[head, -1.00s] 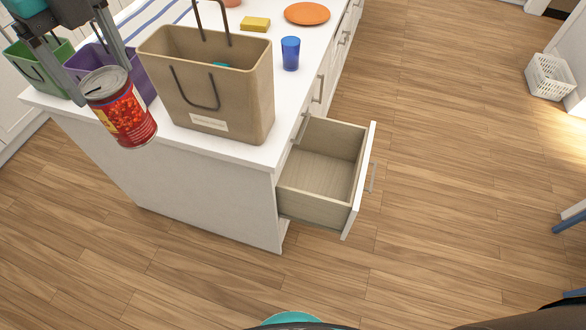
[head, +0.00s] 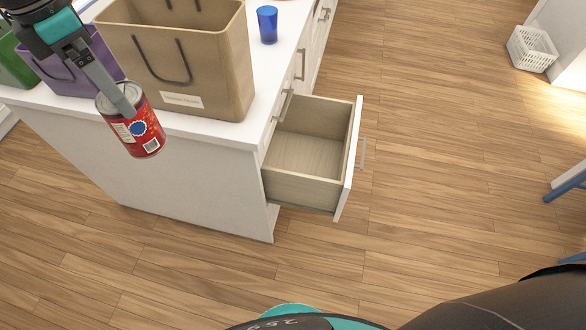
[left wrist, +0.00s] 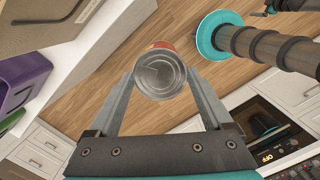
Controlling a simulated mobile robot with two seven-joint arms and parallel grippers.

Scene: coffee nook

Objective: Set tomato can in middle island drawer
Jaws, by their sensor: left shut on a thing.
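The tomato can (head: 140,132) is red with a silver lid and hangs slightly tilted in front of the island's near edge in the head view. My left gripper (head: 122,103) is shut on it. In the left wrist view the can's round lid (left wrist: 160,74) shows between the two fingers (left wrist: 160,85), with wooden floor below. An open island drawer (head: 308,145) sticks out at the right of the island; its bottom is bare and it is empty. The can is left of the drawer and apart from it.
A tan paper bag (head: 205,75) stands on the white island top near its edge, between the can and the drawer side. A purple bin (head: 70,75), a green bin (head: 12,68) and a blue cup (head: 267,24) stand there too. Floor around the drawer is clear.

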